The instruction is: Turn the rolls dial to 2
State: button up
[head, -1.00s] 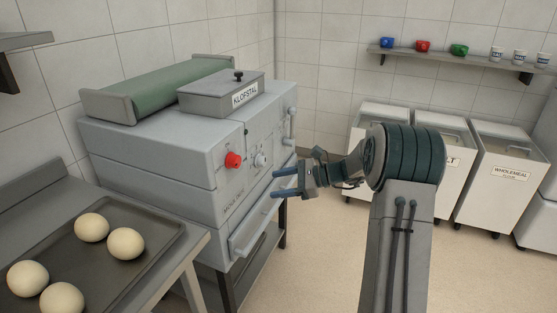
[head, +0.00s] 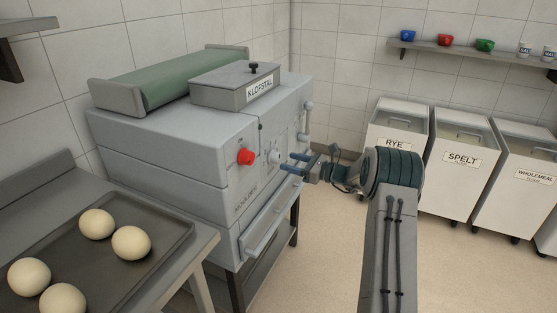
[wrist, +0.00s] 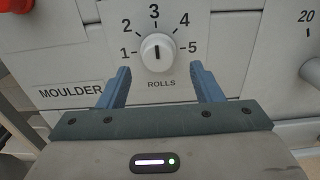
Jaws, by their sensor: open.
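The rolls dial (wrist: 158,52) is a round white knob with a dark pointer line, on the front of the moulder (head: 190,150). Around it are the numbers 1 to 5, with "ROLLS" below; its pointer line stands upright, toward 3. The dial also shows in the head view (head: 275,156). My gripper (wrist: 160,80) is open and empty, its two blue fingers apart on the left and right below the dial. In the head view my gripper (head: 294,163) is in front of the panel, close to the dial. I cannot tell whether it touches the panel.
A red knob (head: 246,157) is left of the dial. A tray (head: 150,221) with several dough balls is at the left. Flour bins (head: 458,185) stand at the right.

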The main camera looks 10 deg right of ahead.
aim_at(279, 159)
jog(key=shift+x, duration=2.25)
jog(key=shift+c, duration=0.2)
jog(key=shift+a, duration=0.1)
jog(key=c, duration=0.9)
